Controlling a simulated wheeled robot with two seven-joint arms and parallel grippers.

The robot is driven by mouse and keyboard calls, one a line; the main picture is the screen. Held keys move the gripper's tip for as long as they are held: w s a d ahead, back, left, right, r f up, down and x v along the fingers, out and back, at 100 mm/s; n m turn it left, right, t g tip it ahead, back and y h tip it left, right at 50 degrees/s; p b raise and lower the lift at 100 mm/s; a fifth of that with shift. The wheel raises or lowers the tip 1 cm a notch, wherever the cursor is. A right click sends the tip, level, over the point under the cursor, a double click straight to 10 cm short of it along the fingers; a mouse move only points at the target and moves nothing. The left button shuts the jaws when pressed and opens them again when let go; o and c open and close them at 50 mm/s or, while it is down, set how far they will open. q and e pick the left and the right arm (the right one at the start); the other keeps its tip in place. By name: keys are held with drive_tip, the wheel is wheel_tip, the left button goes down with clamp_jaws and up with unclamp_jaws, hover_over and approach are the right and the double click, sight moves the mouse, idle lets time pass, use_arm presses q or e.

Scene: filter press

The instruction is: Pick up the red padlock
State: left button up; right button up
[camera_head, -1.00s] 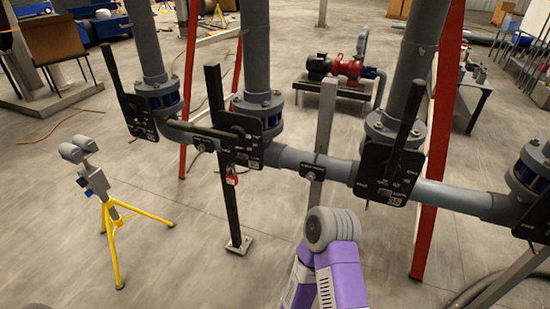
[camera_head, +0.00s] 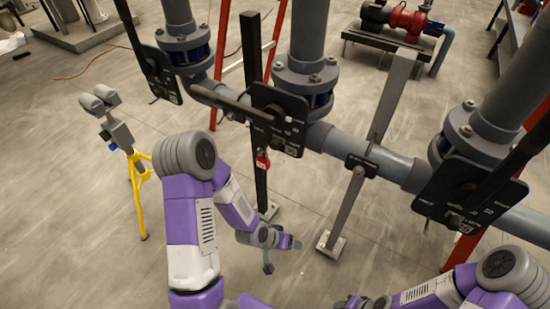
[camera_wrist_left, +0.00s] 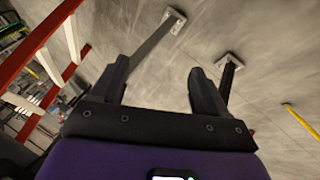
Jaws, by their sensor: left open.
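The red padlock (camera_head: 263,161) hangs below the black valve plate (camera_head: 280,120) on the middle-left pipe, in front of a dark post. My left gripper (camera_head: 284,254) is below the padlock and a little to its right, apart from it. In the left wrist view its two dark fingers (camera_wrist_left: 160,82) are spread with nothing between them.
A grey horizontal pipe (camera_head: 340,146) with several valve plates and levers crosses above my left gripper. The dark post (camera_head: 254,100) and a grey post (camera_head: 348,215) stand on floor plates nearby. A yellow tripod (camera_head: 138,195) stands at left. Floor between is open.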

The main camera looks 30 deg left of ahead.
use_arm(q)
drive_tip(key=w+a+r+m+t+y+b, duration=0.1)
drive_tip(key=w+a+r+t, duration=0.2)
drive_tip(key=a+r, duration=0.3)
drive_tip(key=w+a+r+t+y, duration=0.1)
drive_tip(key=w+a+r+t, duration=0.1)
drive_tip(key=w+a+r, duration=0.35)
drive_tip(key=m+t+y, duration=0.1)
drive_tip(key=m+t, duration=0.1)
drive_tip(key=t, duration=0.2)
approach(261, 161)
drive_tip(key=x, duration=0.5)
drive_tip(key=shift+a+f+b, duration=0.15)
drive_tip(key=shift+a+b, duration=0.15)
drive_tip(key=shift+b, duration=0.05)
drive_tip(key=shift+w+m, duration=0.25)
drive_tip(key=shift+m, duration=0.05)
drive_tip(key=b+x, duration=0.1)
drive_tip(key=x, duration=0.1)
drive_tip(key=b+x, duration=0.1)
drive_tip(key=x, duration=0.1)
drive_tip(key=b+x, duration=0.2)
drive_tip(key=shift+w+d+f, duration=0.25)
drive_tip(key=shift+w+d, duration=0.05)
drive_tip(key=shift+r, duration=0.1)
drive_tip(key=shift+c, duration=0.3)
drive_tip(key=c, duration=1)
